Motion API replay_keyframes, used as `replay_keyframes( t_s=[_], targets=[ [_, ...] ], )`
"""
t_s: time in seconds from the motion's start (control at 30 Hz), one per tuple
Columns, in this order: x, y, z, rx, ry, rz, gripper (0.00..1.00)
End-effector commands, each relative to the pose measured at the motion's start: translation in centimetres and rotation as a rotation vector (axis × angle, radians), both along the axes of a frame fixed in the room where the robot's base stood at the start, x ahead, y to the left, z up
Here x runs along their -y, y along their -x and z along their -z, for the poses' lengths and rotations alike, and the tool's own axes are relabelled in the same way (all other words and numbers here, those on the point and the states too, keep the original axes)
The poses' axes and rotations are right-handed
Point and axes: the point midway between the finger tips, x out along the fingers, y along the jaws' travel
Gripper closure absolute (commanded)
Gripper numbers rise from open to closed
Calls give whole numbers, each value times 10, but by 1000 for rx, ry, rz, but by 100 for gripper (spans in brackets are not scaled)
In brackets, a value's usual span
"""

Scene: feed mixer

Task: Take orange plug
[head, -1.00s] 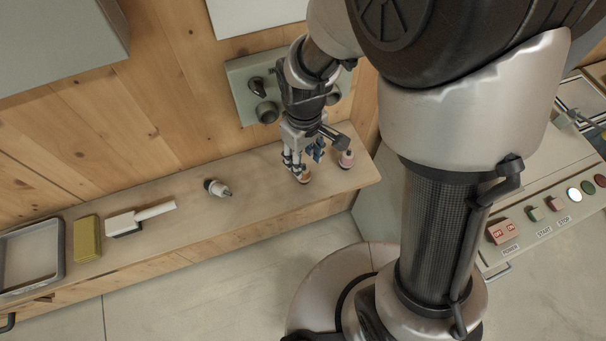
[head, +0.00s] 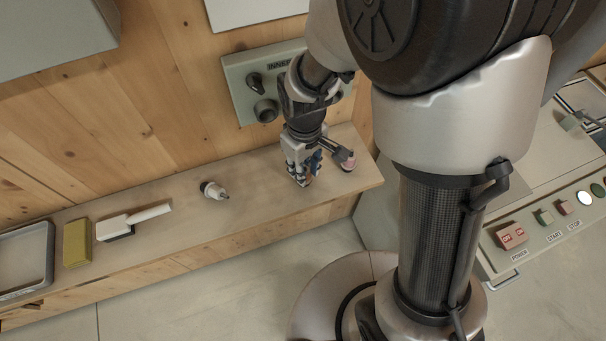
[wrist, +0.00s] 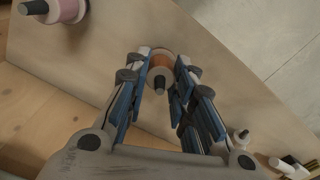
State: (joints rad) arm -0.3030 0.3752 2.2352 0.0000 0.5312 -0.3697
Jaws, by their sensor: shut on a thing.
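The orange plug (wrist: 159,60) shows in the wrist view between my two blue-padded fingers, with its pale flange at the far side and its dark pin facing the camera. My gripper (wrist: 160,75) is shut on it. In the head view my gripper (head: 301,178) points down at the right part of the wooden shelf, and its fingers mostly hide the orange plug. I cannot tell whether the plug still touches the shelf.
A pink plug (head: 348,162) stands close to the right of my gripper. Further left on the shelf (head: 255,187) are a white brush (head: 135,218), a yellow sponge (head: 77,242) and a grey tray (head: 49,255). A knob panel (head: 240,95) is behind.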

Motion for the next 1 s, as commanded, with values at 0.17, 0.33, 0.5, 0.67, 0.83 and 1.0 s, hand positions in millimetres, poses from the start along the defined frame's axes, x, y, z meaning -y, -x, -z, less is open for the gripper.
replay_keyframes(
  t_s=[0.17,0.33,0.5,0.67,0.83,1.0],
  targets=[
    [0,0,0,0,0,0,95],
    [0,0,0,0,0,0,100],
    [0,0,-8,1,-1,0,100],
    [0,0,-22,1,-1,0,100],
    [0,0,-36,1,-1,0,100],
    [0,0,-49,1,-1,0,100]
  ],
)
